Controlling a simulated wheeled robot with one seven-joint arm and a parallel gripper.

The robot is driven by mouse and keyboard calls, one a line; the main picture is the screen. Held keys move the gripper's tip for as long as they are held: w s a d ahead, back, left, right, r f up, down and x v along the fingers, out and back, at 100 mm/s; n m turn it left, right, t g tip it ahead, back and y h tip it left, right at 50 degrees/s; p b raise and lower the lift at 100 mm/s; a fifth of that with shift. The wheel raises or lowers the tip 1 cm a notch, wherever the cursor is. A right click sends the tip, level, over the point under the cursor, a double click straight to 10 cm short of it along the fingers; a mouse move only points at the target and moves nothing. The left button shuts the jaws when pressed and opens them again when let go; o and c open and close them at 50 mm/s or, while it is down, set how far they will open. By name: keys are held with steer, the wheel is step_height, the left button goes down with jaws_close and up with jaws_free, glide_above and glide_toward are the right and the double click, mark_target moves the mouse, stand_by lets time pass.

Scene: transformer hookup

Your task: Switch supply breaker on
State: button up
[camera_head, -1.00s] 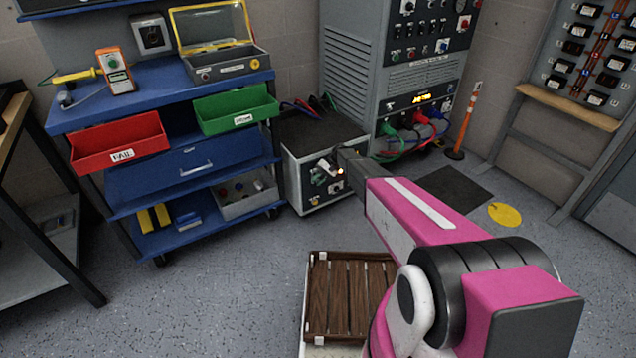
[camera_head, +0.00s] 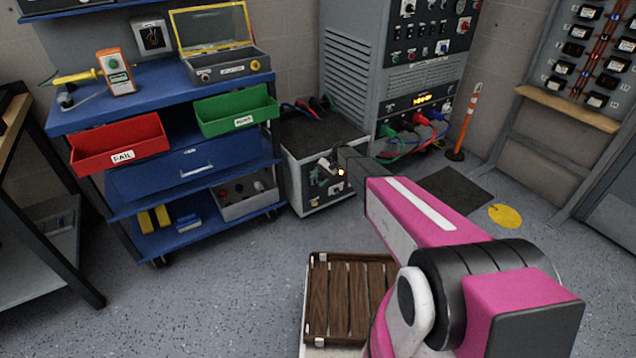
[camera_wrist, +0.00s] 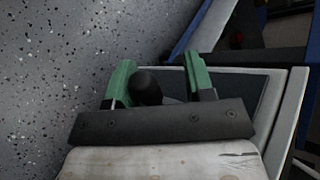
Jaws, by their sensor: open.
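A grey supply cabinet (camera_head: 299,183) stands on the floor beside the blue cart, with a small control panel on its front. My gripper (camera_head: 323,172) is at that panel, and its arm partly hides it. A small orange light (camera_head: 341,172) glows there. In the wrist view my gripper (camera_wrist: 158,72) has two green fingers set apart. A dark rounded knob or handle (camera_wrist: 147,87) lies between them, nearer the left finger. I cannot tell whether it is the breaker's lever or whether a finger touches it. The breaker's on or off position is not readable.
The blue cart (camera_head: 190,245) with red (camera_head: 118,143) and green bins stands left of the cabinet. A tall grey panel rack (camera_head: 345,60) with plugged cables is behind. A slatted wooden crate (camera_head: 318,300) sits in front. Grey floor between is clear.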

steer(key=shift+o, duration=0.4)
steer(key=r, duration=0.2)
steer(key=s+r, duration=0.1)
steer(key=shift+a+r, duration=0.1)
steer(key=shift+a, duration=0.2)
steer(key=o, duration=0.5)
steer(key=shift+s+a+r, duration=0.55)
steer(key=shift+s+r, duration=0.05)
steer(key=shift+s, duration=0.05)
steer(key=s+a+r, duration=0.1)
steer(key=s+a, duration=0.1)
steer(key=s+a+r, duration=0.4)
steer(key=shift+s+a+r, duration=0.1)
steer(key=shift+s+a, duration=0.05)
steer(key=shift+s, duration=0.1)
steer(key=c, duration=0.6)
steer(key=s+d+r+t+h, duration=0.2)
steer(key=s+d+r, duration=0.2)
steer(key=s+d, duration=0.4)
steer(key=s+d+r+m+t+h, duration=0.1)
steer(key=s+d+r+t+h, duration=0.1)
steer(key=s+d, duration=0.6)
steer(key=s+d+r+t+h, duration=0.3)
steer(key=s+d+r, duration=0.3)
steer(key=d, duration=1)
steer(key=shift+s+d+r+h, duration=0.15)
steer(key=shift+s+h, duration=0.35)
steer(key=shift+s, duration=0.7)
